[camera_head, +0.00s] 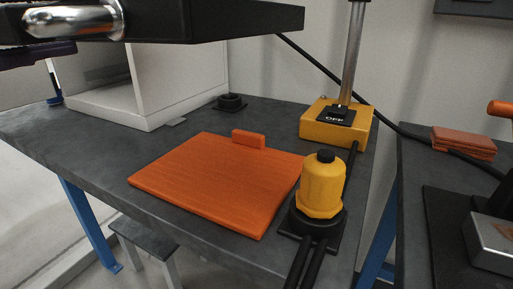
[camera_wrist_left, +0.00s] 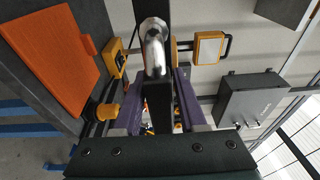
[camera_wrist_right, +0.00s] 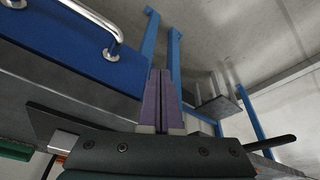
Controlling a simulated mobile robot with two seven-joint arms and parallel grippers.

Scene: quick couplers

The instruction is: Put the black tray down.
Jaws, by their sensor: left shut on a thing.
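The black tray (camera_head: 200,22) is held up in the air at the upper left of the head view, above the table. A chrome handle (camera_head: 75,20) is on its side. My left gripper (camera_head: 35,55) is partly cut off at the left edge. In the left wrist view the tray (camera_wrist_left: 160,115) shows edge-on as a dark bar between the purple fingers of my left gripper (camera_wrist_left: 155,95), which is shut on it. My right gripper (camera_wrist_right: 165,100) shows only in its wrist view, with its fingers together and nothing visible between them.
An orange mat (camera_head: 215,185) with a raised block lies on the dark table (camera_head: 90,160). Around it stand a yellow coupler (camera_head: 322,185), a yellow box (camera_head: 345,130) with a post, and a white open box (camera_head: 180,70). A blue panel (camera_wrist_right: 65,50) with a chrome handle is near my right gripper.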

